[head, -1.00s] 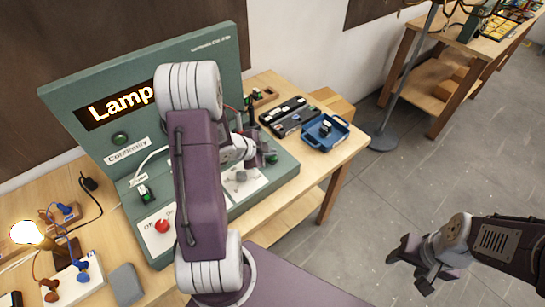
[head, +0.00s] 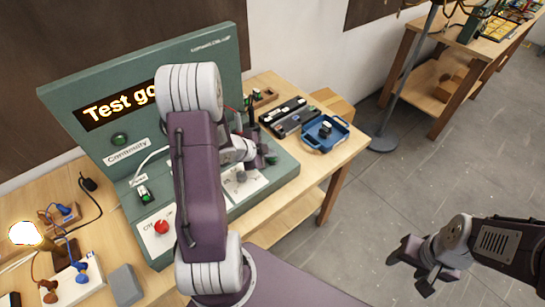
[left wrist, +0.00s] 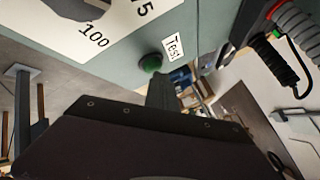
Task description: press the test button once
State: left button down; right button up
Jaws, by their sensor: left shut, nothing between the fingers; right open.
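The test button is a green dome (left wrist: 150,62) beside a "Test" label (left wrist: 173,47) on the grey-green panel in the left wrist view. My left gripper (left wrist: 160,88) is shut and empty, its tip right at the button; I cannot tell whether it touches. In the head view my left arm hides much of the console, and the left gripper (head: 262,157) is over its right end. The console's display (head: 112,106) reads "Test go", the rest hidden behind my arm. My right gripper (head: 418,272) is open and empty over the floor, right of the bench.
A red button (head: 161,227) and a green-lit switch (head: 145,194) sit on the console's left part. A lit bulb (head: 25,233) stands at the far left. A blue tray (head: 325,133) and a black case (head: 288,116) lie behind the console's right end.

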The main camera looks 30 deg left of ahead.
aim_at(271, 159)
pick_arm(q)
jog(key=shift+r+p, duration=0.55)
jog(key=shift+r, duration=0.15)
notch_tip(271, 159, up, 5)
jog(key=p, duration=0.5)
jog(key=shift+r, duration=0.1)
dwell(0.4)
